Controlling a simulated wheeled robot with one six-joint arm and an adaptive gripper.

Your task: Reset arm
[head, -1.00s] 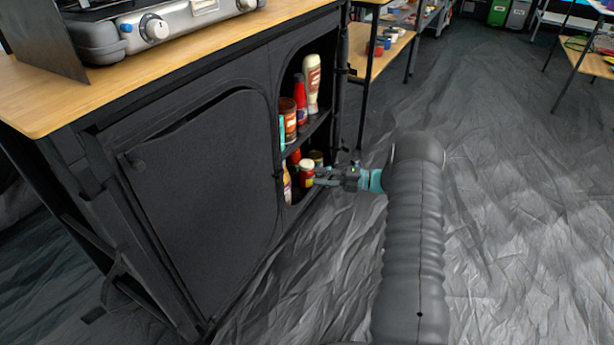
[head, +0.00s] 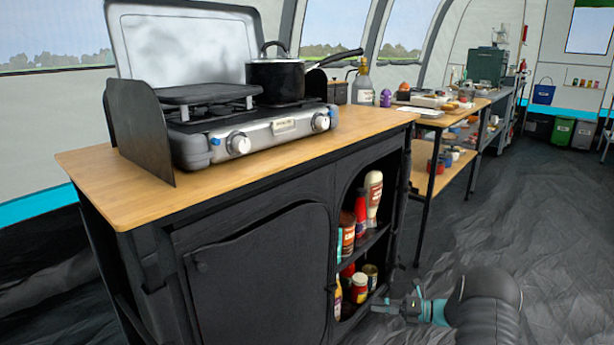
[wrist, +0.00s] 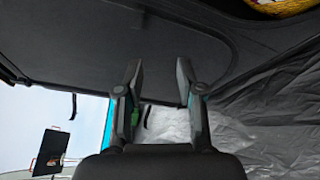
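My gripper (head: 384,306) is low beside the open shelf compartment of the black cabinet (head: 260,270), just right of the lower shelf in the head view. In the wrist view my gripper (wrist: 160,85) has its two fingers apart with nothing between them. The dark cabinet fabric (wrist: 90,40) fills the upper part of that view. Close to the gripper, a jar with a red label (head: 359,288) and a small dark jar (head: 370,275) stand on the lower shelf.
Bottles, among them a white-capped one (head: 373,198) and a red one (head: 361,212), stand on the upper shelf. A camping stove (head: 262,125) with a black pot (head: 277,82) is on the wooden top (head: 90,170). The floor (head: 560,230) at right is open.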

